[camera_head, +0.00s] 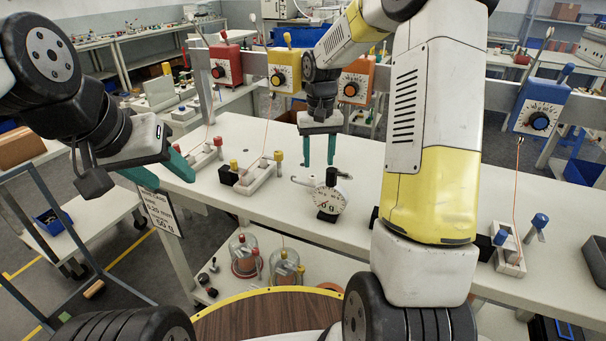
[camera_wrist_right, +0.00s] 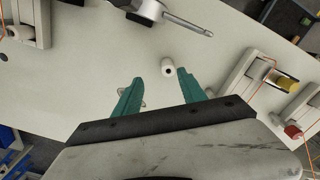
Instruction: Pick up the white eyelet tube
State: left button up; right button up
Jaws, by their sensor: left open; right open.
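The white eyelet tube (camera_wrist_right: 168,67) is a small white cylinder with a dark hole in its end. In the right wrist view it lies on the pale bench, just beyond the fingertips and closer to the right-hand finger. My right gripper (camera_wrist_right: 158,74) is open and empty above the bench, its green fingers spread. In the head view the right gripper (camera_head: 318,163) points down behind the dial gauge; a small white shape there may be the tube, too small to be sure. My left gripper (camera_head: 172,185) is open and empty at the bench's left end.
A white dial gauge (camera_head: 329,201) with a metal rod stands close to the right gripper. Fixtures with coloured knobs (camera_head: 262,174) stand left of it, another (camera_head: 509,248) at right. Coloured dial boxes (camera_head: 284,70) hang on the rail behind. Bare bench lies between.

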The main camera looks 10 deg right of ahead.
notch_tip(320, 180, down, 7)
jog(key=shift+s+d+f, duration=0.1)
jog(key=shift+s+d, duration=0.05)
jog(key=shift+c, duration=0.4)
grip_shut()
